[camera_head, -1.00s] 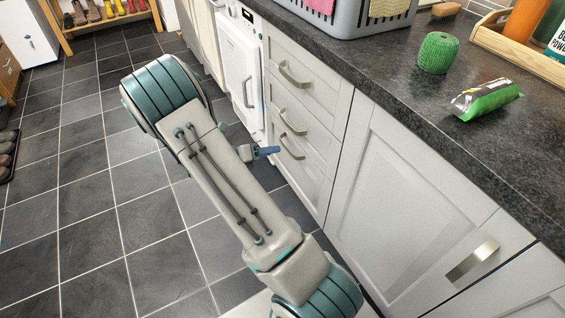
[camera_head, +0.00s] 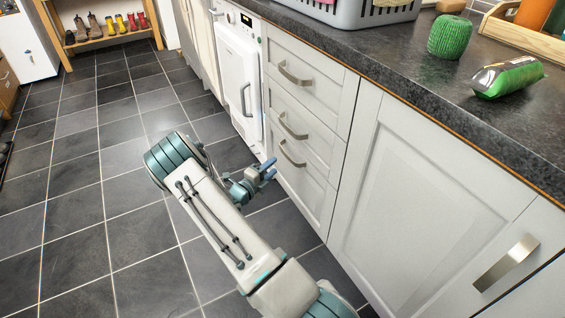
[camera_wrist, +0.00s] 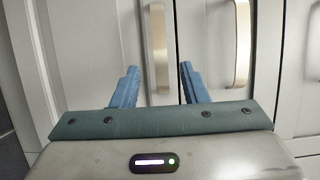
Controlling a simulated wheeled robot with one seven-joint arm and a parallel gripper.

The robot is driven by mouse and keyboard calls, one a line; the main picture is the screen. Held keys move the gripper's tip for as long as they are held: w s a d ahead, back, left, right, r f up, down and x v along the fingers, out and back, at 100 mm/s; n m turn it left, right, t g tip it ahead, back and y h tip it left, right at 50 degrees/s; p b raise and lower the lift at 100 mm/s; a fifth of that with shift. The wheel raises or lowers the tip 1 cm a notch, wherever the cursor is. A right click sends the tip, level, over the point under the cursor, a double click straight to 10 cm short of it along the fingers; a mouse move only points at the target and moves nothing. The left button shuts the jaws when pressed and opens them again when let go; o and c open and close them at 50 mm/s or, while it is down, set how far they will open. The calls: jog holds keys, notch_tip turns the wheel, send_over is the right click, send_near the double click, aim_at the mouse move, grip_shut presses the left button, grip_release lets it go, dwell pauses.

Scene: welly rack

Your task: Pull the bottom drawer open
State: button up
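The bottom drawer (camera_head: 297,188) is the lowest of three pale grey drawers in the counter unit. It is shut flush. Its bar handle (camera_head: 291,155) runs along its top part. My gripper (camera_head: 269,170) is in front of the drawer, just left of and below that handle. In the wrist view my gripper (camera_wrist: 158,85) is open, its two blue fingers apart. A metal handle (camera_wrist: 158,40) lies lengthwise between the fingers in that view, apparently the bottom drawer's. I cannot tell how deep it sits between them. A second handle (camera_wrist: 241,45) is to the right.
The middle drawer (camera_head: 300,128) and top drawer (camera_head: 305,82) are shut above. A white appliance (camera_head: 238,80) stands left of the drawers, a cupboard door (camera_head: 420,200) right. The tiled floor (camera_head: 90,220) to the left is clear. A boot rack (camera_head: 105,38) stands far off.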

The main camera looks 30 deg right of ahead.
aim_at(285, 155)
jog(key=b+x, duration=0.1)
jog(key=x, duration=0.5)
jog(key=shift+w+d+b, duration=0.15)
jog(key=shift+d+b, duration=0.05)
jog(key=shift+b, duration=0.1)
